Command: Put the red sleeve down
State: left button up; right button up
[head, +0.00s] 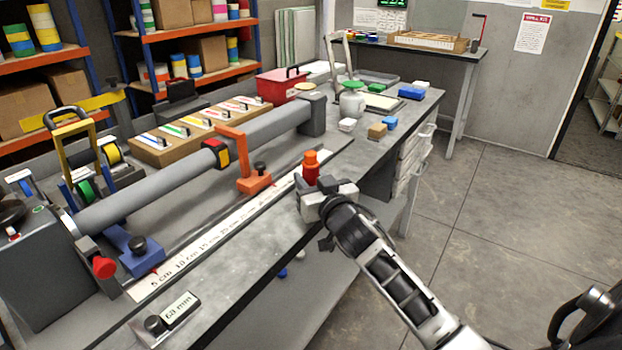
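The red sleeve (311,174) is upright, with an orange upper part, near the front edge of the grey workbench (240,237). My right gripper (322,192) is at its lower end, with light-coloured fingers around it; they appear closed on it. The fingers hide the sleeve's bottom, so I cannot tell whether it touches the bench. My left gripper is not in view.
A long grey tube (160,180) lies across the bench behind a white ruler strip (225,235). An orange stop (252,180) stands left of the sleeve. Small blocks (377,131) and a white jar (352,102) stand beyond. Bare bench lies nearer.

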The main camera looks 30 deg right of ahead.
jog(key=shift+o, duration=1.4)
jog(key=shift+r, duration=0.3)
jog(key=s+a, duration=0.2)
jog(key=s, duration=1)
jog(key=s+a+f+n+g+y, duration=0.2)
jog(key=s+a+f+g+y, duration=0.1)
jog(key=s+a+f, duration=0.4)
jog(key=s+a+f+n+g+y, duration=0.2)
jog(key=s+a+f, duration=0.5)
jog(key=a+f, duration=0.4)
notch_tip(320, 180, down, 2)
jog(key=shift+s+a+g+y, duration=0.3)
jog(key=shift+g+y, duration=0.3)
jog(key=shift+g, duration=0.5)
jog(key=shift+d, duration=0.1)
